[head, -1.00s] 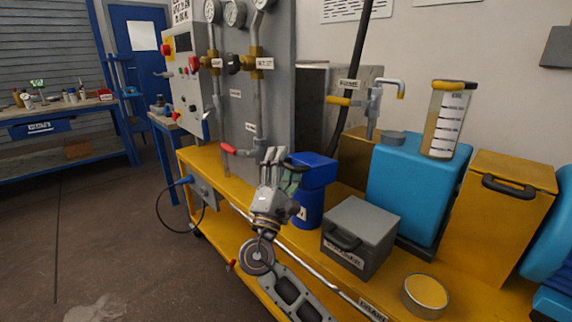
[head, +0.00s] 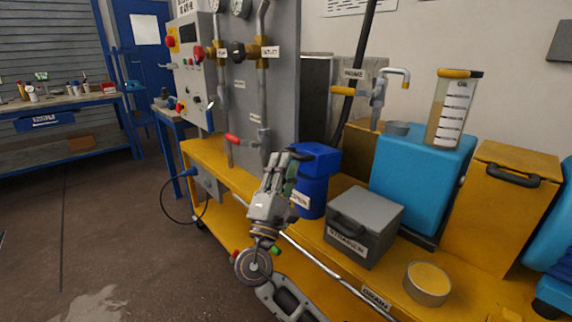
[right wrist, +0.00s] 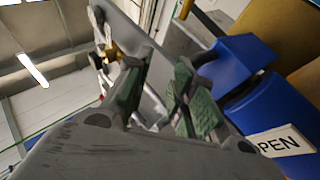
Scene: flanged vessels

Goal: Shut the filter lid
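A blue vessel (head: 311,196) with a blue box-shaped lid (head: 318,158) stands on the yellow cart; I cannot tell if this is the filter. The lid (right wrist: 234,62) also shows in the right wrist view, above a white label ending in "PEN" (right wrist: 283,142). I cannot tell whether the lid is fully seated. My right gripper (head: 285,162) is just left of the lid and overlaps its left edge in the head view. Its green-padded fingers (right wrist: 155,90) stand apart with nothing seen between them. My left gripper is out of view.
A grey box labelled as a strainer (head: 366,222), a round yellow-topped tin (head: 428,281), a blue tank (head: 420,185) and a yellow box (head: 505,205) stand to the right. A grey panel with pipes and a red-handled valve (head: 238,140) rises behind. The floor at left is clear.

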